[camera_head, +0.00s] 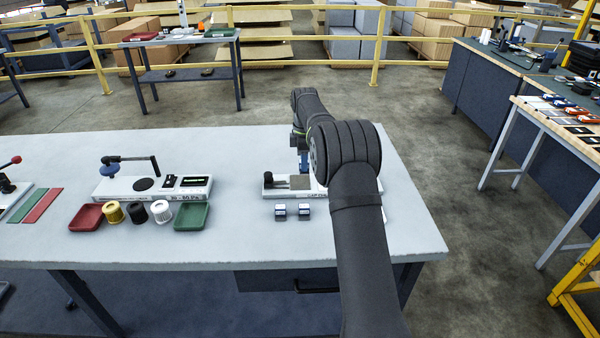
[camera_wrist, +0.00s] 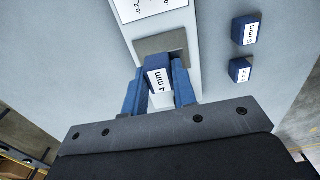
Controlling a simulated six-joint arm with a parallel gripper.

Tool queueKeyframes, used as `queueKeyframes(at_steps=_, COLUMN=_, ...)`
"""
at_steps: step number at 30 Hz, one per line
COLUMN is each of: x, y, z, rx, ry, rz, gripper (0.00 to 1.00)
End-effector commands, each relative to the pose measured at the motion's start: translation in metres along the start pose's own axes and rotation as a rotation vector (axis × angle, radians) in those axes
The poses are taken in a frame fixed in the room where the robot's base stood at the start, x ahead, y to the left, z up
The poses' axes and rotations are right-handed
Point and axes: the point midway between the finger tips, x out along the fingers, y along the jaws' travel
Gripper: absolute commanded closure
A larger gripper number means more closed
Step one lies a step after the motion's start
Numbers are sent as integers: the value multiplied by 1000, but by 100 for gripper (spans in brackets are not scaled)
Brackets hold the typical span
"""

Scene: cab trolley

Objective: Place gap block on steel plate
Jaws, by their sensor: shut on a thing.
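My gripper (camera_wrist: 158,76) has its two blue fingers closed on a blue gap block with a white "4 mm" label (camera_wrist: 159,84). The held block is over or at the near edge of the grey steel plate (camera_wrist: 164,43), which lies on a white base. I cannot tell whether block and plate touch. In the head view my gripper (camera_head: 303,160) points down above the steel plate (camera_head: 300,182), and my arm hides the base's right part. Two other blue blocks stand beside the base: one marked "6 mm" (camera_wrist: 245,30) and a smaller one, its label unclear (camera_wrist: 240,70).
On the same white table (camera_head: 250,240), a second station (camera_head: 150,187) stands to the left. In front of it are a red tray (camera_head: 87,216), several small cylinders and a green tray (camera_head: 191,216). The table is clear between the two stations.

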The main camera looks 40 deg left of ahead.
Motion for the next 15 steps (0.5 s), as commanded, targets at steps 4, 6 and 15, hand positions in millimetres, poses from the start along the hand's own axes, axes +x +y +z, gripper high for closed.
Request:
queueKeyframes(at_steps=4, x=8, y=6, z=-12, rx=-1, ry=0, rz=0, gripper=99)
queueKeyframes(at_steps=6, x=10, y=6, z=-13, rx=0, ry=0, rz=0, gripper=99)
queueKeyframes(at_steps=15, x=47, y=6, z=-13, rx=0, ry=0, rz=0, gripper=99)
